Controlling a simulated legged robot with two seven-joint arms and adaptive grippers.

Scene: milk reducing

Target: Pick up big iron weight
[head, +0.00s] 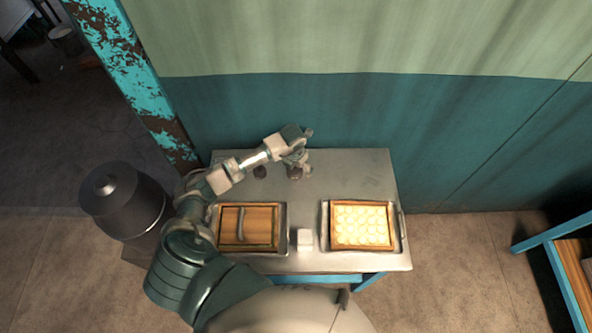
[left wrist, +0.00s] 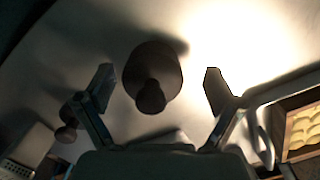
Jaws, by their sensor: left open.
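The big iron weight (head: 294,173) is a dark, rounded piece with a narrower knob, standing on the metal table near its back edge. In the left wrist view the big iron weight (left wrist: 155,72) lies between the two open fingers, with a gap on each side. My left gripper (head: 301,160) is above and beside it, open and empty, and hides part of it in the head view. A smaller dark weight (head: 260,172) stands to its left; it also shows in the left wrist view (left wrist: 67,132). My right gripper is not in view.
The metal table (head: 350,172) holds a left tray (head: 284,219) with a wooden box, a right tray (head: 399,236) with pale round pieces, and a white block (head: 305,238) between them. The wall (head: 450,130) is close behind. The table's back right is clear.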

